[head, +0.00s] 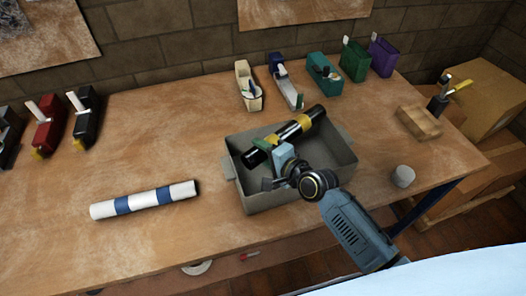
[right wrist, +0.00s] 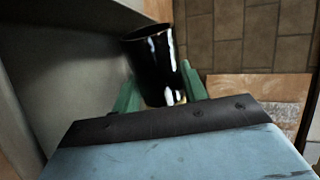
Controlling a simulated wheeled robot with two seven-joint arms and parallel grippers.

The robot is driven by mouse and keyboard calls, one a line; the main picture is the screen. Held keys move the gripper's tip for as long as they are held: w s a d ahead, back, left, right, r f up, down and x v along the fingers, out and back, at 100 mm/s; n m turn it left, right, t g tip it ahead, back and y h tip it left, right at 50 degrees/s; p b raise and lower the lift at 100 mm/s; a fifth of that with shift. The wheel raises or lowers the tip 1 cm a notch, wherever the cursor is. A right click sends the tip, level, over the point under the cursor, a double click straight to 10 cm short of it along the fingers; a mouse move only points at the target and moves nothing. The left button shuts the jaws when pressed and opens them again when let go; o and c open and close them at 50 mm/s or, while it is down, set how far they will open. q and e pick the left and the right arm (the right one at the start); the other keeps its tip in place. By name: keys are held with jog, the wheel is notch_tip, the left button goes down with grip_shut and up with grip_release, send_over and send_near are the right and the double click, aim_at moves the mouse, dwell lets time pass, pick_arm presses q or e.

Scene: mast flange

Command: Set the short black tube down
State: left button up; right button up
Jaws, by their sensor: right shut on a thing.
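The short black tube (head: 286,138) has a yellow band and lies diagonally over the grey bin (head: 300,186). Its upper right end reaches past the bin's far rim. Whether it touches the bin is unclear. My right gripper (head: 266,145) is shut on the tube near its lower left end. My left gripper is not in view.
A white tube with blue bands (head: 145,200) lies on the workbench (head: 130,140) left of the bin. Several coloured holders stand along the back, including a teal one (head: 324,75). A grey cylinder (head: 402,176) and wooden block (head: 420,122) are to the right. The bench left of the bin has free room.

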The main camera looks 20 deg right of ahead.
jog(key=shift+s+f, duration=0.1)
jog(key=shift+f, duration=0.2)
jog(key=o, duration=1)
jog(key=shift+f, duration=0.15)
jog(key=shift+o, duration=0.7)
jog(key=shift+s+f, duration=0.15)
jog(key=shift+r, duration=0.3)
jog(key=shift+r+p, duration=0.5)
jog(key=shift+r, duration=0.05)
jog(key=v, duration=1.1)
jog(key=shift+s+d+r+p, duration=0.2)
jog(key=shift+s+r+p, duration=0.05)
jog(key=shift+p, duration=0.05)
